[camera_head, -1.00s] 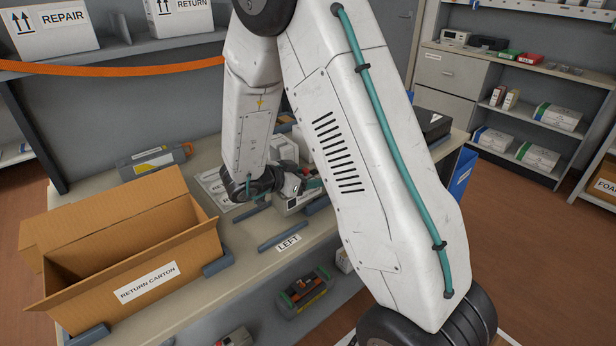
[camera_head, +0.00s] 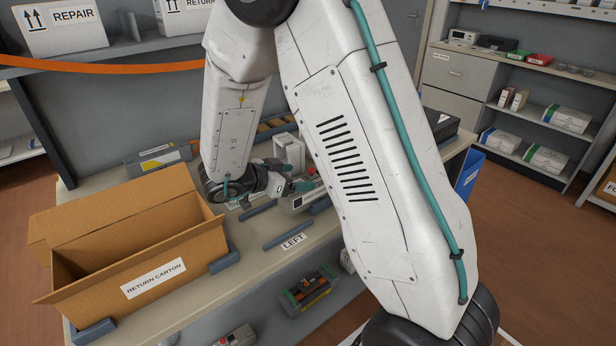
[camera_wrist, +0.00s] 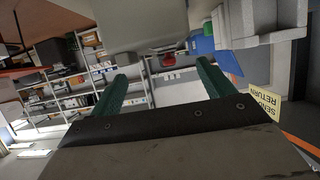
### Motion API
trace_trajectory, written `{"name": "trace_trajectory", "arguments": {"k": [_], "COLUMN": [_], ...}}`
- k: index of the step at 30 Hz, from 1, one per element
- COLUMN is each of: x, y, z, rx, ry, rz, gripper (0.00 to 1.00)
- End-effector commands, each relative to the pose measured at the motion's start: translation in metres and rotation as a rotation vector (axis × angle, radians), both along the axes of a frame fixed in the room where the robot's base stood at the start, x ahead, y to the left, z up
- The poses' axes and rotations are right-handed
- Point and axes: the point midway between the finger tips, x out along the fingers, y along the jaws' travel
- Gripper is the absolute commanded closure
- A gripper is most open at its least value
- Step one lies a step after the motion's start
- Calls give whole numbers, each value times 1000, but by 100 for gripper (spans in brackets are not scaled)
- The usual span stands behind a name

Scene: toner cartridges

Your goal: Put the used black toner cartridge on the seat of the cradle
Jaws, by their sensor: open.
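My gripper (camera_head: 290,178) is low over the middle of the bench, pointing right, with its teal fingers apart and nothing seen between them. In the wrist view the two teal fingers (camera_wrist: 162,70) are spread, and a pale grey body (camera_wrist: 130,25) with a red part stands close above them. A white-grey upright unit (camera_head: 290,150) stands just behind the gripper; I cannot tell whether it is the cradle. A long grey cartridge-like item (camera_head: 160,158) with an orange end lies at the back left. My arm hides much of the bench, and I cannot identify the black cartridge surely.
An open return carton (camera_head: 130,245) stands at the front left, between blue-grey blocks. A bar lies near the LEFT label (camera_head: 293,241). A dark cartridge-like item (camera_head: 307,292) with green and orange parts sits on the shelf below. A black box (camera_head: 440,124) is at the right end.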

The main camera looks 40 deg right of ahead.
Motion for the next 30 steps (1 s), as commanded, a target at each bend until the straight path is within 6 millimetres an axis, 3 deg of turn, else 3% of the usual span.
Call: {"name": "trace_trajectory", "arguments": {"k": [6,11,14,19,23,26,30], "x": [0,1,16,69,88,73,15], "y": [36,47,48,66,106,141,179], "z": [15,21,30,75,125,158,183], "rx": [-1,7,56,256,432,547,674], "ry": [-2,-10,-73,-281,-373,-354,-194], "rz": [2,12,86,435,788,1046,1349], "gripper": [19,19,19,19,19,19,19]}}
